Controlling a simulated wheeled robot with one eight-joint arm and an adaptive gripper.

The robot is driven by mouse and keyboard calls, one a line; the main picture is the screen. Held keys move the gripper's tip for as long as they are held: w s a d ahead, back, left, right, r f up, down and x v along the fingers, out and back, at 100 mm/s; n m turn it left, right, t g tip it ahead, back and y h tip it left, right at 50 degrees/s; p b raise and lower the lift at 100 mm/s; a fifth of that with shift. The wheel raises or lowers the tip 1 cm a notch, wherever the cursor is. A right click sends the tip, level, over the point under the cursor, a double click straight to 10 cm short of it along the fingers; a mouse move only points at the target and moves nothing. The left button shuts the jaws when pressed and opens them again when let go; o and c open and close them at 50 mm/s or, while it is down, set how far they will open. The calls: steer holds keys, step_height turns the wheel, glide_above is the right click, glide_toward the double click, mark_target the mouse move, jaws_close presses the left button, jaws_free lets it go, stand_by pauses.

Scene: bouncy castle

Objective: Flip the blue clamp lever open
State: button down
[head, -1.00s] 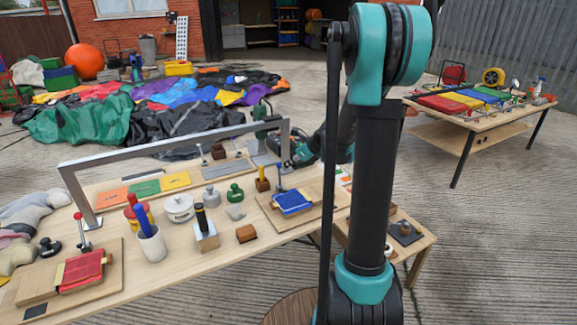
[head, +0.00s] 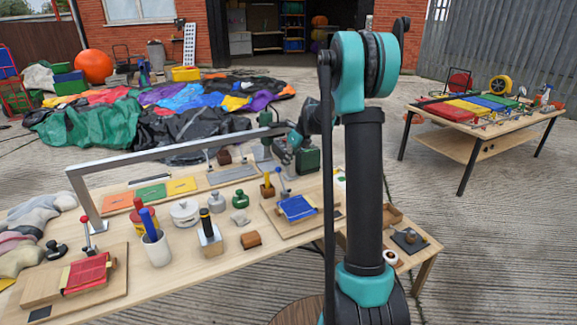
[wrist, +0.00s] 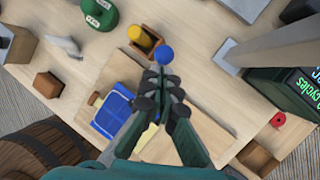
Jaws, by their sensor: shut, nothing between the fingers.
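The blue clamp lever has a round blue knob (head: 278,171) on a thin shaft that stands up, slightly tilted, beside the blue fabric (head: 297,208) on a wooden board (head: 327,216). In the wrist view the knob (wrist: 164,55) lies just past my fingertips, and the blue fabric (wrist: 112,113) is left of them. My gripper (wrist: 161,78) is shut with nothing in it. In the head view my gripper (head: 284,154) is close above the knob. Whether it touches the knob I cannot tell. The lever's shaft is mostly hidden by my fingers in the wrist view.
A wooden block with a yellow peg (head: 267,188) stands close behind the lever. A dark green box with a lit screen (wrist: 292,98) and a metal beam (head: 180,147) are nearby. A similar clamp with a red knob (head: 84,220) stands at the far left.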

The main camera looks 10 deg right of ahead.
steer(key=shift+w+a+f, duration=0.25)
steer(key=shift+w+f, duration=0.05)
steer(key=shift+w, duration=0.35)
steer(key=v, duration=1.3)
steer(key=shift+d, duration=0.4)
steer(key=shift+w+f, duration=0.1)
steer(key=shift+w, duration=0.05)
steer(key=s+f+n+t+h, duration=0.1)
steer(key=s+f+n, duration=0.4)
steer(key=s+n, duration=0.4)
steer(key=s+f+n+h, duration=0.2)
steer(key=s+f+n, duration=0.4)
steer(key=s, duration=1)
steer(key=s+f+n+t+h, duration=0.1)
steer(key=s+f+n, duration=0.5)
steer(key=s+n, duration=0.6)
steer(key=shift+s+a+f+n+t+h, duration=0.15)
steer(key=shift+s+a+n+t+h, duration=0.2)
steer(key=shift+s, duration=0.3)
